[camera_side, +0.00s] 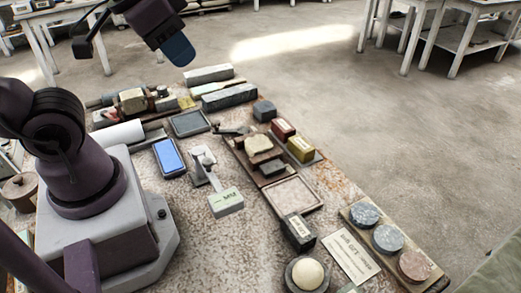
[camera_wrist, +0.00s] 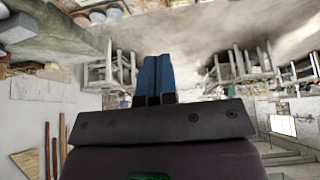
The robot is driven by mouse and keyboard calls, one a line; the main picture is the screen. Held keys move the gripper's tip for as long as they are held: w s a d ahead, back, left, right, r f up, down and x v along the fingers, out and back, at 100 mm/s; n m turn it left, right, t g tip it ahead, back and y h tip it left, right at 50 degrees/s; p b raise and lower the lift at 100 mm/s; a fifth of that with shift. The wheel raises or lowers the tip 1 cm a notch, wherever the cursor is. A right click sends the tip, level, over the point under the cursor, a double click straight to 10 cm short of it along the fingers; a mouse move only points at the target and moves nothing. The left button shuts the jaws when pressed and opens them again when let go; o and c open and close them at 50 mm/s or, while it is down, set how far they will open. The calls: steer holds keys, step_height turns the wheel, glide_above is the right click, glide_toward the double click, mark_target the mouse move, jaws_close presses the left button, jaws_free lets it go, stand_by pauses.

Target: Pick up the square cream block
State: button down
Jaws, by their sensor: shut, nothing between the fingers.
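A small cream block (camera_side: 258,145) with a roughly square top sits on a dark brown piece near the middle of the bench in the side view. I cannot make out its edges clearly. My gripper (camera_side: 180,52) is high above the far left part of the bench, well apart from the cream block. Its blue fingers (camera_wrist: 153,80) are together and empty in the wrist view. The cream block cannot be made out in the wrist view.
Red (camera_side: 282,129) and yellow (camera_side: 301,149) blocks stand right of the cream block. A shallow tray (camera_side: 293,194), a black block (camera_side: 298,232) and a cream ball (camera_side: 308,273) in a dark dish are nearer. A scale (camera_side: 226,201) stands left. Grey bars (camera_side: 229,96) lie behind.

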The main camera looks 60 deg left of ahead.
steer(key=shift+c, duration=1)
jaws_free()
steer(key=m+g, duration=0.6)
steer(key=m, duration=1.2)
glide_toward(259, 143)
step_height(259, 143, down, 11)
steer(key=shift+s+f, duration=0.1)
steer(key=shift+s, duration=0.05)
